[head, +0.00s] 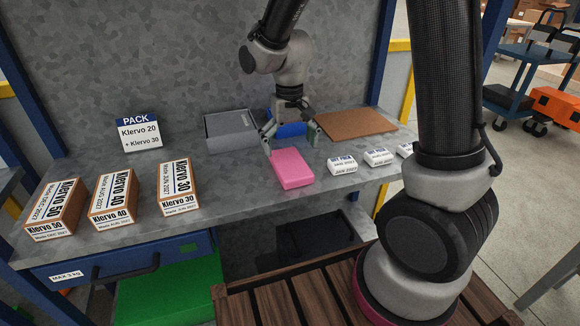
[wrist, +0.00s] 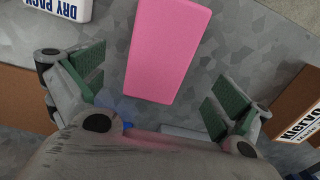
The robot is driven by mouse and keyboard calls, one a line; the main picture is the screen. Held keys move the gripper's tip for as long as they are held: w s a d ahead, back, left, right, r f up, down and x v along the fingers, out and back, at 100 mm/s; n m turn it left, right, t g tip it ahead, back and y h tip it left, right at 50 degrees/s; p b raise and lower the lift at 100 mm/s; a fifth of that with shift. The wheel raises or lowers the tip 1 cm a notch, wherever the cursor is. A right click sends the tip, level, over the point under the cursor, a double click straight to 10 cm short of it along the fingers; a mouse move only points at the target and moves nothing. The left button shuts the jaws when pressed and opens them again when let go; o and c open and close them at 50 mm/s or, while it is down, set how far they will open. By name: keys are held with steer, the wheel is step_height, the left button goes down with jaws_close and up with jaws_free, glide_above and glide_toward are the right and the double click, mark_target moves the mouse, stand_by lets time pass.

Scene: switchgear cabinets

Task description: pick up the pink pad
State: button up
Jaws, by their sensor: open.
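The pink pad (head: 292,168) lies flat on the grey metal bench top near its front edge, in the middle of the head view. In the wrist view the pink pad (wrist: 168,50) extends from the top edge down to between the fingers. My gripper (head: 290,138) is open and empty, behind the pad in the head view. Its two green-padded fingers show in the wrist view (wrist: 158,90), one on each side of the pad's near end, with gaps between. I cannot tell the height of the fingertips above the bench.
Several Klervo boxes (head: 113,197) stand left of the pad. White dry packs (head: 342,164) lie to its right. A grey tray (head: 231,127), a blue item (head: 291,129) partly hidden by my gripper, and a brown board (head: 357,122) are behind. A PACK sign (head: 139,133) stands at back left.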

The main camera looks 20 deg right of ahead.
mark_target(290, 162)
step_height(290, 162, down, 5)
steer(key=shift+s+r, duration=0.1)
steer(key=shift+s, duration=0.05)
steer(key=shift+c, duration=0.4)
steer(key=c, duration=0.9)
